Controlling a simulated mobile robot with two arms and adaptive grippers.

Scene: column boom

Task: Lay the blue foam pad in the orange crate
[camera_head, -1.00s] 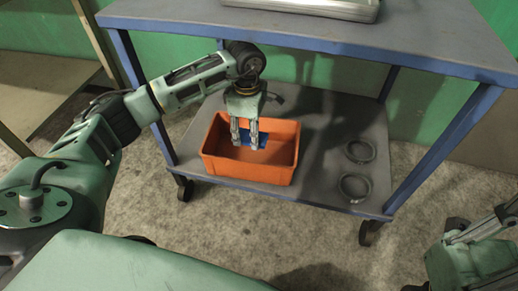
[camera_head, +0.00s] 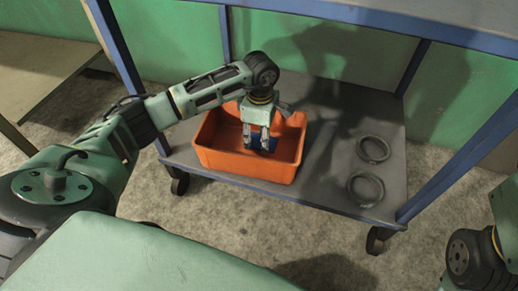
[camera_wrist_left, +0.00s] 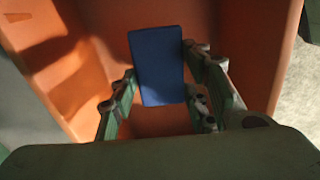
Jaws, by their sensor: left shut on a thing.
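The orange crate (camera_head: 235,163) stands on the lower shelf of the trolley. My left gripper (camera_head: 257,147) points down inside it. The blue foam pad (camera_head: 267,145) is between its fingers, partly hidden by them in the head view. In the left wrist view the pad (camera_wrist_left: 158,65) sits between the fingers of the left gripper (camera_wrist_left: 160,100), with the crate's orange walls (camera_wrist_left: 50,45) around it. I cannot tell whether the pad touches the crate floor. Part of my right arm shows at the right edge; its fingers are out of view.
Two dark rings (camera_head: 373,149) lie on the lower shelf (camera_head: 325,170) right of the crate. The upper shelf (camera_head: 430,22) and its blue legs (camera_head: 475,150) stand over and beside the space. Bare shelf lies between crate and rings.

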